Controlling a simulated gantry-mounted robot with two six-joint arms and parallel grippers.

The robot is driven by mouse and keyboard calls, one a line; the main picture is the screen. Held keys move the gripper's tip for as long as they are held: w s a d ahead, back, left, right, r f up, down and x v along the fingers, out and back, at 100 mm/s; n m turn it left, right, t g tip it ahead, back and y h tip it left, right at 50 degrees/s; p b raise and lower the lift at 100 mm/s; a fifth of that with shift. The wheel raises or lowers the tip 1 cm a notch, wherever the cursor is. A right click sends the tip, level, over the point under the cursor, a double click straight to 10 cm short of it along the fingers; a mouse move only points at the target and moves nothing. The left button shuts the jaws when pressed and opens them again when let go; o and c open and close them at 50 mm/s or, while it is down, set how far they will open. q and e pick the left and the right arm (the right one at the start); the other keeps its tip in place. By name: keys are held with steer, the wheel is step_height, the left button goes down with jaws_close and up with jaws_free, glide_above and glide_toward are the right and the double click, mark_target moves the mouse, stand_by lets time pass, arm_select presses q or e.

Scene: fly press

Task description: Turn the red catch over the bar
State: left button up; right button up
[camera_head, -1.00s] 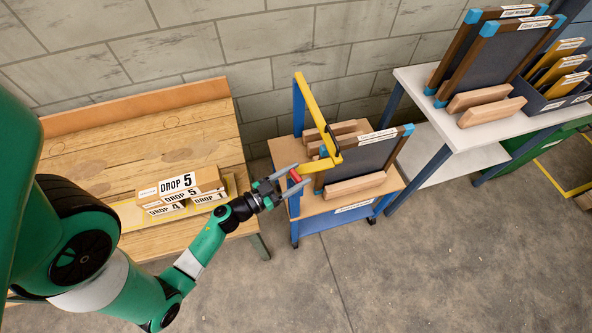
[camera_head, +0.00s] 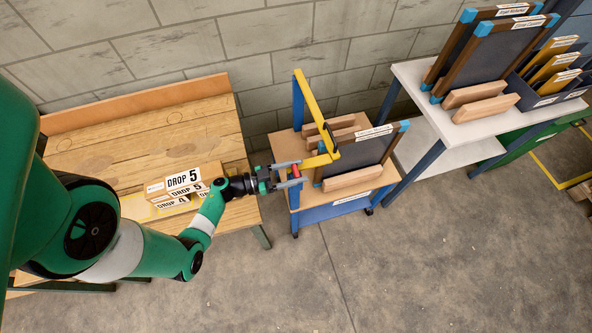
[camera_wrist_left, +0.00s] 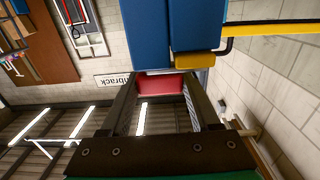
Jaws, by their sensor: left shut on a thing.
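My left gripper (camera_head: 289,175) is at the left front side of the cart, beside the free end of the yellow bar (camera_head: 317,108). In the left wrist view the red catch (camera_wrist_left: 163,84) sits between the fingertips of the left gripper (camera_wrist_left: 160,88), which are shut on it. The catch is just below a blue block (camera_wrist_left: 145,35) and close to a yellow end piece (camera_wrist_left: 195,65). In the head view the catch is a small red spot (camera_head: 295,171), mostly covered by the fingers. Whether it overlaps the bar cannot be told. My right gripper is not in view.
A wooden bench (camera_head: 120,140) with labelled DROP boxes (camera_head: 183,181) is at left. A white table (camera_head: 425,95) stands at right.

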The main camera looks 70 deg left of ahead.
arm_select(q)
steer(key=o, duration=1.4)
steer(key=shift+c, duration=0.2)
steer(key=shift+s+a, duration=0.1)
steer(key=shift+s, duration=0.4)
steer(key=s, duration=1)
steer(key=shift+s+a+p, duration=0.25)
steer(key=shift+s+p, duration=0.05)
steer(key=shift+p, duration=0.15)
